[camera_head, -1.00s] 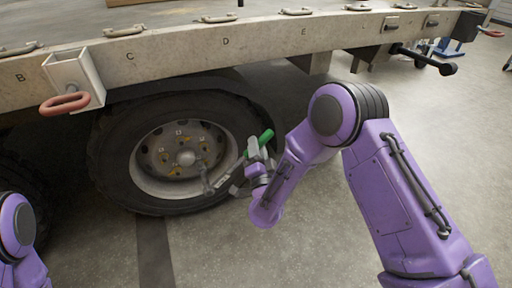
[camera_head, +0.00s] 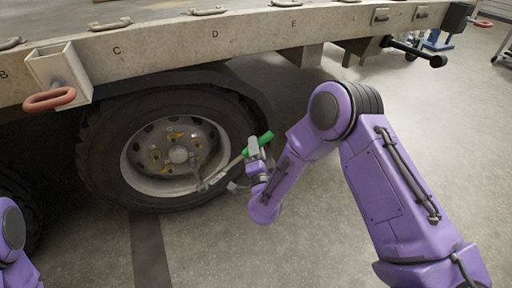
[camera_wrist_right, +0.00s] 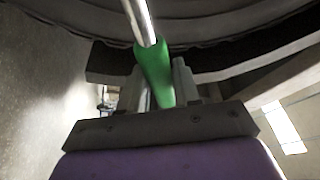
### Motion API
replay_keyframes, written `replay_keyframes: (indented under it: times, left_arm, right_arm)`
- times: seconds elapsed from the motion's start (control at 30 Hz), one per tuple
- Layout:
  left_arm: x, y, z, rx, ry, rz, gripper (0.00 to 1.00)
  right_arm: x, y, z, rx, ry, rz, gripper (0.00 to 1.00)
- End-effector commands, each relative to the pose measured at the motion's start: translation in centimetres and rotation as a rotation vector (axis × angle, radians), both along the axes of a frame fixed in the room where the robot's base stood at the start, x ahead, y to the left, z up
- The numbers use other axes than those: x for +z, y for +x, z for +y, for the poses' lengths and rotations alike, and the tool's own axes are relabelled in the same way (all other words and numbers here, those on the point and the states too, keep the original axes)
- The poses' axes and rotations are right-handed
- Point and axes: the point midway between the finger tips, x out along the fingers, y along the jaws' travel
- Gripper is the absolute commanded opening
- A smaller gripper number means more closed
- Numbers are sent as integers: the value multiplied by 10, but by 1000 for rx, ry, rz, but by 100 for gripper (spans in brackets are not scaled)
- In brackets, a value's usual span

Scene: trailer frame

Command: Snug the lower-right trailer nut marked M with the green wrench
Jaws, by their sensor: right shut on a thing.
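The green wrench shows its green handle (camera_head: 258,142) at my right gripper (camera_head: 256,154), and its metal shaft runs down-left to a head (camera_head: 202,185) at the lower right of the wheel rim (camera_head: 190,185). My right gripper is shut on the wrench; in the right wrist view the green handle (camera_wrist_right: 154,70) sits between the fingers. The wheel's nuts lie around the hub (camera_head: 178,155) with small yellow markers. The letter M is too small to make out, and I cannot tell whether the wrench head touches a nut. My left gripper is out of view; only my left arm shows.
The trailer bed edge (camera_head: 215,35), lettered B to E, runs above the tyre (camera_head: 100,150). A bracket with a red-brown ring (camera_head: 50,99) hangs at the left. A dark bar (camera_head: 412,50) sticks out at the right. Concrete floor lies open below.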

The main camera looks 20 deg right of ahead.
Motion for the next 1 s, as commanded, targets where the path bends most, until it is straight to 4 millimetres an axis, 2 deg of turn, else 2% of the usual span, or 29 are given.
replay_keyframes:
  times: [0.3, 0.73, 1.0]
  left_arm:
    - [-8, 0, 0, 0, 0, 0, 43]
    - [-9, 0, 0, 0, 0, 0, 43]
    - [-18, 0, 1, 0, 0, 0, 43]
  right_arm:
    - [-23, 1, -11, -1, 124, 1, 0]
    - [-27, 1, -12, 0, 149, 1, 0]
    - [-49, 1, -19, -1, 249, 5, 0]
